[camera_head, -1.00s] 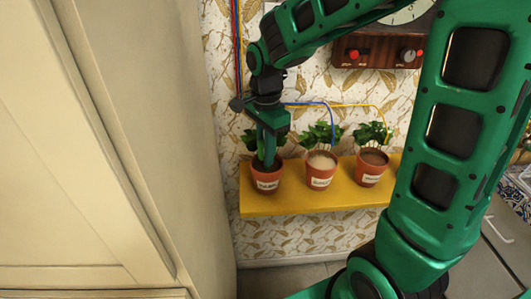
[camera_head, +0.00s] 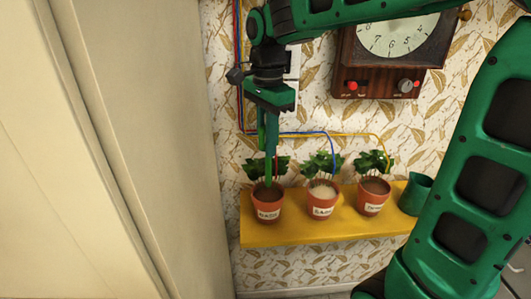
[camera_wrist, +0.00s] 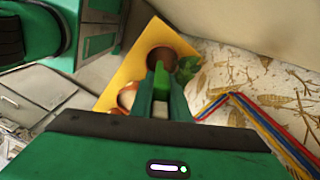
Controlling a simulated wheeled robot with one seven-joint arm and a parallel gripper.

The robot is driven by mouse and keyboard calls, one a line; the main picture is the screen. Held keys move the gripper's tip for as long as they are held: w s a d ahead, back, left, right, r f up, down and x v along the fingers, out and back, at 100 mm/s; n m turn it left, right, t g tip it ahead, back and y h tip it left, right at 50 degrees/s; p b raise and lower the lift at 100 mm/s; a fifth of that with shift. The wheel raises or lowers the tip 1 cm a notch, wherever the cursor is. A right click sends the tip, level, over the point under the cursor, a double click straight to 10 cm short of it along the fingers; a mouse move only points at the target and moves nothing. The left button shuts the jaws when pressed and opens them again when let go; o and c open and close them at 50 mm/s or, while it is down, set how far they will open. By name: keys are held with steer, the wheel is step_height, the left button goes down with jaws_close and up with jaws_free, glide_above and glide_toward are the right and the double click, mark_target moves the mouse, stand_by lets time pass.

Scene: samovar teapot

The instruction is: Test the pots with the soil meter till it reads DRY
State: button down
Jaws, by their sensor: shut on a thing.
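Three terracotta pots with green plants and white labels stand in a row: the left pot (camera_head: 267,208), the middle pot (camera_head: 321,205) with pale soil, and the right pot (camera_head: 373,203) with brown soil. The left pot's soil is dark. My gripper (camera_head: 268,150) points down above the left pot, shut on a slim green thing, probably the soil meter (camera_wrist: 158,75). The fingers hide most of it, and no reading shows. Its lower end appears over the left pot's soil; I cannot tell whether it touches. The left pot also shows beyond the fingertips in the wrist view (camera_wrist: 160,60).
The pots stand on a yellow shelf (camera_head: 300,234) against a patterned wall. A green mug (camera_head: 415,193) stands at its right end. Coloured wires run behind the plants. A wooden clock (camera_head: 395,50) with knobs hangs above. A cream cabinet (camera_head: 110,150) closes off the left.

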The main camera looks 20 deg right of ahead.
steer(key=shift+r, duration=4.35)
